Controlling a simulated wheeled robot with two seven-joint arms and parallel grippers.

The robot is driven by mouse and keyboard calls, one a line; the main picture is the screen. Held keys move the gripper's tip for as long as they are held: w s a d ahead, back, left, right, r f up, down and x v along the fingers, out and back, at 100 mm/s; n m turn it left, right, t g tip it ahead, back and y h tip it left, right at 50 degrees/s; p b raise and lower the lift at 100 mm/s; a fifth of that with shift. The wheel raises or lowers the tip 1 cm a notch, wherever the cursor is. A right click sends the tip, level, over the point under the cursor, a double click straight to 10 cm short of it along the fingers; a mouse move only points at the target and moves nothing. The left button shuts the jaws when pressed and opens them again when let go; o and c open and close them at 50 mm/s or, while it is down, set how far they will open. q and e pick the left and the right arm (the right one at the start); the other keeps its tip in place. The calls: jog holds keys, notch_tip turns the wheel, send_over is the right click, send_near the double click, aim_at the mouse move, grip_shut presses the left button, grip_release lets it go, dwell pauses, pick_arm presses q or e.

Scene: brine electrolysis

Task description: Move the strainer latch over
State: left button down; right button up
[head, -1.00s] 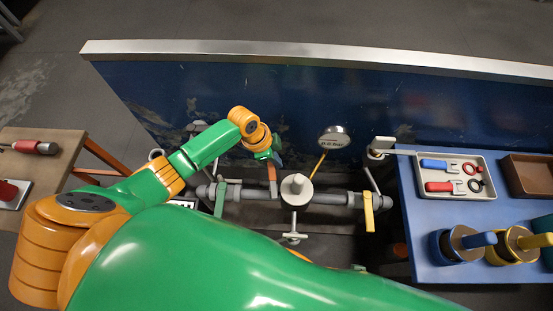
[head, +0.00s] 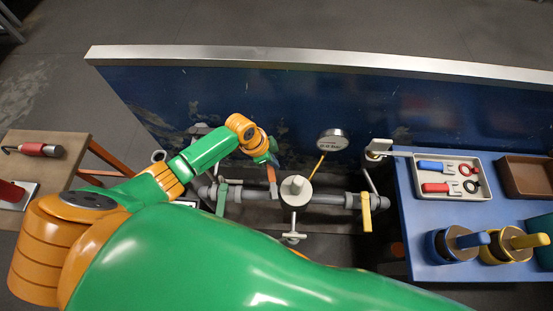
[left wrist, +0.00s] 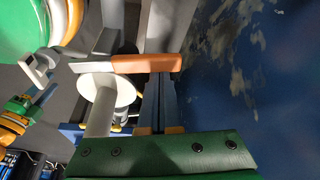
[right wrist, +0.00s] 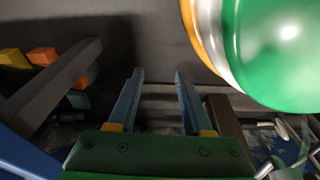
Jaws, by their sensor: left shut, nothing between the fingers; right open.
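The strainer latch, which I take to be the orange-brown lever (head: 272,176), stands beside the round pale strainer cap (head: 297,191) on the grey pipe. In the left wrist view the orange lever (left wrist: 150,63) lies across the tips of my left gripper (left wrist: 160,78), with its pale end over the white disc (left wrist: 108,90). My left gripper (head: 271,160) is shut and empty, close to the lever; I cannot tell whether they touch. My right gripper (right wrist: 159,75) is open and empty in the right wrist view, and is not seen in the head view.
A green lever (head: 222,198) and a yellow lever (head: 366,212) flank the cap. A gauge (head: 332,141) stands behind it, before the blue panel (head: 240,95). A blue table (head: 420,262) with a tool tray (head: 483,194) is at right; a wooden table (head: 70,150) is at left.

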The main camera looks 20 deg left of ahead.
pick_arm(q)
jog(key=shift+s+a+r+n+p, duration=0.2)
jog(key=shift+a+n+p, duration=0.1)
jog(key=shift+n+p, duration=0.3)
jog(key=s+a+n+t+y+p, duration=0.1)
jog(key=s+a+n+y+p, duration=0.3)
jog(key=n+p, duration=0.7)
jog(key=shift+s+f+n+t+p, duration=0.3)
jog(key=shift+s+n, duration=0.4)
jog(key=shift+s, duration=0.55)
pick_arm(e)
jog(key=s+r+g, duration=0.1)
jog(key=s+r, duration=0.7)
jog(key=r, duration=0.1)
jog(key=shift+a+r, duration=0.25)
jog(key=shift+r, duration=0.1)
pick_arm(q)
jog(key=shift+s, duration=0.15)
pick_arm(e)
jog(key=shift+d, duration=0.2)
